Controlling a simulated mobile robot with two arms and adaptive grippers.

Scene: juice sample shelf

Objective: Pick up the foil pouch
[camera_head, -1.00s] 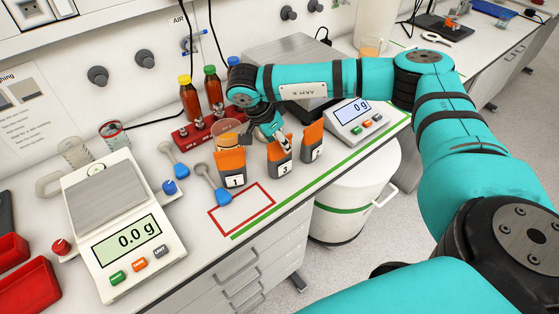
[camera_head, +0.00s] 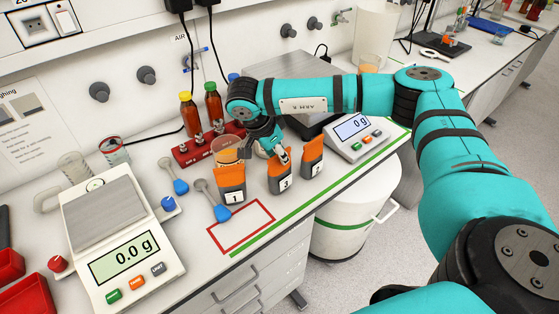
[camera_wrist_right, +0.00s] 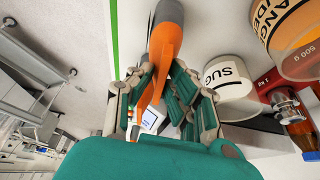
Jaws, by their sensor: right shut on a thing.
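Three foil pouches, orange on top and dark grey below with number labels, stand in a row on the bench in the head view. The pouch labelled 1 (camera_head: 231,179) is at the left. The pouch labelled 3 (camera_head: 281,177) is in the middle, and another pouch (camera_head: 311,156) is at the right. My right gripper (camera_head: 281,155) is shut on the top of the middle pouch, which still looks to be standing on the bench. In the right wrist view the orange pouch (camera_wrist_right: 166,40) is between the fingers of the gripper (camera_wrist_right: 158,92). My left gripper is out of view.
A red outlined rectangle (camera_head: 242,228) lies empty in front of the pouches. A scale (camera_head: 122,240) stands left and another scale (camera_head: 357,130) right. Blue scoops, a beaker (camera_head: 227,155) and a red rack (camera_head: 200,149) with bottles are close by. A white bin (camera_head: 355,215) stands below the edge.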

